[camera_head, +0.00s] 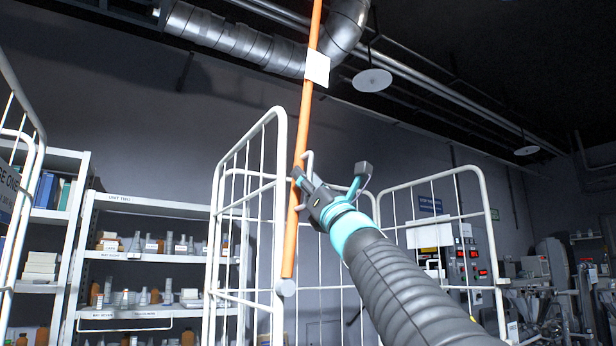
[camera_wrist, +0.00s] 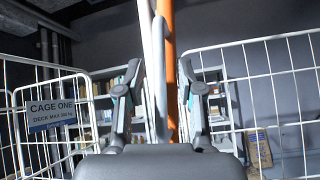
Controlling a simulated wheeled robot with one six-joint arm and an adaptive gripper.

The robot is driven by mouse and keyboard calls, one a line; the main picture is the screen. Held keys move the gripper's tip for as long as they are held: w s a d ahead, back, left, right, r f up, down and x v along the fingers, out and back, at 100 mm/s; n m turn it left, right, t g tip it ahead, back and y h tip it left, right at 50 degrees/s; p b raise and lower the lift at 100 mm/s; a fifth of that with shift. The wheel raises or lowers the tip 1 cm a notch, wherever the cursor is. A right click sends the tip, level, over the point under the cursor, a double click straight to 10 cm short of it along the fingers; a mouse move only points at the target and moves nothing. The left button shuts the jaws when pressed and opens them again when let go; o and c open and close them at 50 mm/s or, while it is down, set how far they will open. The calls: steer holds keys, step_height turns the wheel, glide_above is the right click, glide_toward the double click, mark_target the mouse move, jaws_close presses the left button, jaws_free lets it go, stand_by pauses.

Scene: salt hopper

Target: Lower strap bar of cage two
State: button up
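The orange strap bar (camera_head: 301,130) stands almost upright, tilted slightly, with a white tag (camera_head: 317,68) near its upper part. Its lower end is at a round grey pivot (camera_head: 288,287) by the front post of the middle white wire cage (camera_head: 281,200). A pale handle (camera_head: 308,156) sticks out from the bar. My gripper (camera_head: 331,174) is at the handle's height. In the wrist view my gripper (camera_wrist: 160,68) has its fingers apart, with the pale handle (camera_wrist: 158,75) between them and the orange bar (camera_wrist: 169,40) behind. Contact with the handle cannot be told.
Another cage, with a "CAGE ONE" sign (camera_wrist: 51,113), stands at the left. Shelves (camera_head: 150,208) with bottles and flasks stand behind. Machines with red displays (camera_head: 465,255) are at the right. Ducts and pipes (camera_head: 235,40) run overhead. Open air surrounds the bar's upper part.

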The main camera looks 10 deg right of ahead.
jaws_close()
